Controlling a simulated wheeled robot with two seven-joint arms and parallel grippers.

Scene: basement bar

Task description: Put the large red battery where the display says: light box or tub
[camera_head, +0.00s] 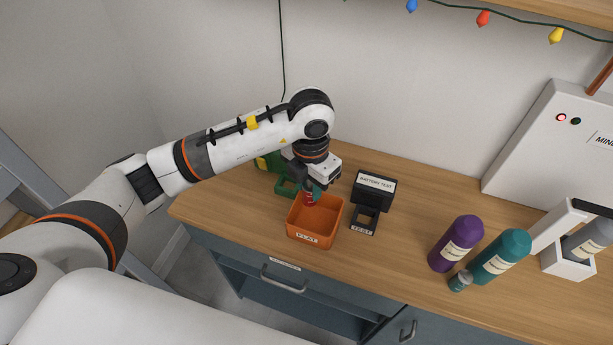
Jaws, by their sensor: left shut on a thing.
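The large red battery (309,199) is held by my left gripper (313,187), which is shut on it. Only a small part of the battery shows below the fingers. It is over the back left of the orange tub (297,236), whose front label appears to read FLAT. I cannot tell whether the battery touches the tub. A black battery tester (372,190) labelled BATTERY TEST stands to the right, with a slot marked TEST (362,227) in front. No verdict is readable on it. My right gripper is not in view.
Green and yellow items (268,164) sit behind the tub, partly hidden by my arm. A white panel (552,145) has a lit red lamp.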

